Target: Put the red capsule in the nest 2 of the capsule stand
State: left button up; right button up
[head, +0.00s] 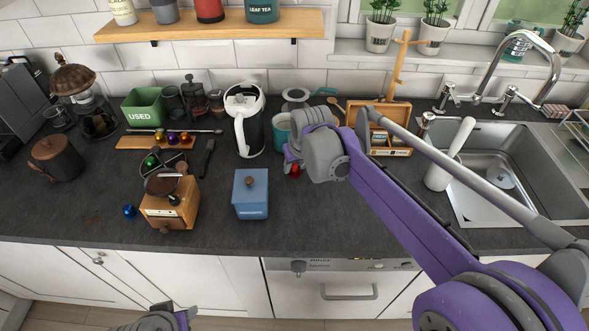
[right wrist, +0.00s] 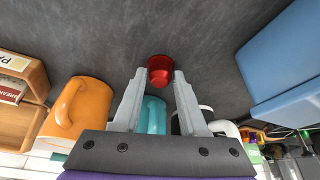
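The red capsule (head: 294,170) is on the dark worktop right of the blue box, partly behind my right gripper. In the right wrist view the red capsule (right wrist: 160,67) shows just beyond my right gripper (right wrist: 159,82), between its two spread fingertips. The fingers are apart, and I cannot tell whether they touch it. The capsule stand (head: 128,142) is a low wooden board at the left back, with several coloured capsules on it. Its nest numbers are not readable. Part of my left gripper (head: 160,320) shows at the bottom edge; its fingers are not clear.
A blue box (head: 251,197), a wooden grinder (head: 160,211) and a white kettle (head: 245,120) stand between the capsule and the stand. A teal mug (right wrist: 153,115) and an orange mug (right wrist: 78,108) are close to my right gripper. A blue capsule (head: 129,211) lies front left.

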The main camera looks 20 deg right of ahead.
aim_at(295, 168)
grip_shut()
notch_tip(295, 168, up, 10)
jog(key=p, duration=0.1)
dwell(0.5)
